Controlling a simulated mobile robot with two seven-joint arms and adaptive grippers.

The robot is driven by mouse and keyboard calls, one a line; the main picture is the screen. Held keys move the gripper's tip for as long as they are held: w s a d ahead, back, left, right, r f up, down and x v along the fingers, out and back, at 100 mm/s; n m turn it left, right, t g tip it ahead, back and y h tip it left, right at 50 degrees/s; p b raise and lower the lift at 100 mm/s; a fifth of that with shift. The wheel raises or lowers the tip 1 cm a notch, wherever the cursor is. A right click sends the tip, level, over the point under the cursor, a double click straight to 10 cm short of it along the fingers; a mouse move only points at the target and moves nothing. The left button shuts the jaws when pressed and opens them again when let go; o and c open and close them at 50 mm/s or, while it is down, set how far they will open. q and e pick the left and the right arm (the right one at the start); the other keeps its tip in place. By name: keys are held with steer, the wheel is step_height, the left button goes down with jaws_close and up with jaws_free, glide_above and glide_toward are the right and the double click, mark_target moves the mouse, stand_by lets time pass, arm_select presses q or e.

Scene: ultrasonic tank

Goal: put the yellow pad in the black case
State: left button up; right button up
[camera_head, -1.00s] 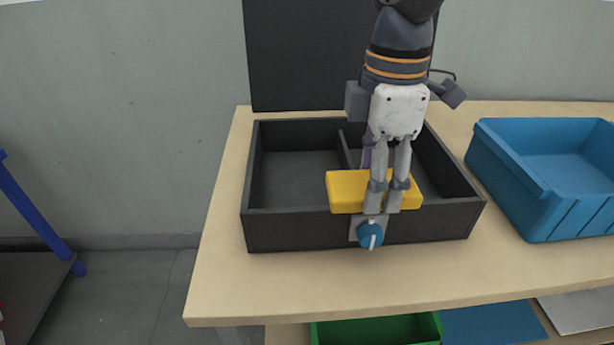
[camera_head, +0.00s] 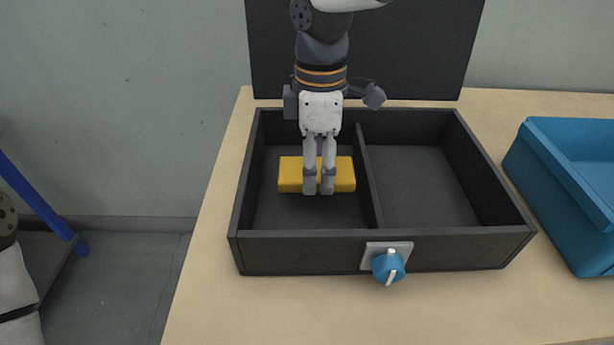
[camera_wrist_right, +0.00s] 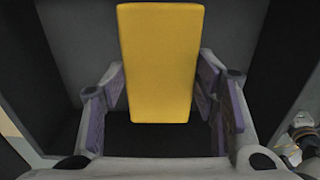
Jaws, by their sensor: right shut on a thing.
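The yellow pad (camera_head: 343,174) is a flat block held in my right gripper (camera_head: 319,188), whose fingers point down in the head view. Pad and fingertips show within the outline of the left compartment of the black case (camera_head: 300,256). I cannot tell whether the pad touches the compartment floor. The right wrist view shows the pad (camera_wrist_right: 160,65) between the purple-lined fingers. The case is open, with its dark lid (camera_head: 420,50) upright behind it. My left gripper is out of view.
A divider (camera_head: 368,185) separates the left compartment from the empty right one. A blue knob (camera_head: 387,266) sticks out from the case's front. A blue bin (camera_head: 545,185) stands to the right on the wooden table (camera_head: 215,310).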

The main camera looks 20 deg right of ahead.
steer(key=shift+w+a+f, duration=0.2)
steer(key=shift+w+f, duration=0.1)
steer(key=shift+f, duration=0.1)
steer(key=shift+w+a+f, duration=0.15)
steer(key=shift+w+f, duration=0.05)
steer(key=shift+f, duration=0.75)
steer(key=shift+w+a+f, duration=0.1)
steer(key=shift+w+f, duration=0.05)
steer(key=shift+f, duration=0.75)
steer(key=shift+f, duration=0.1)
steer(key=o, duration=0.8)
steer(key=shift+f, duration=0.1)
step_height(320, 180, up, 12)
steer(key=shift+r, duration=0.25)
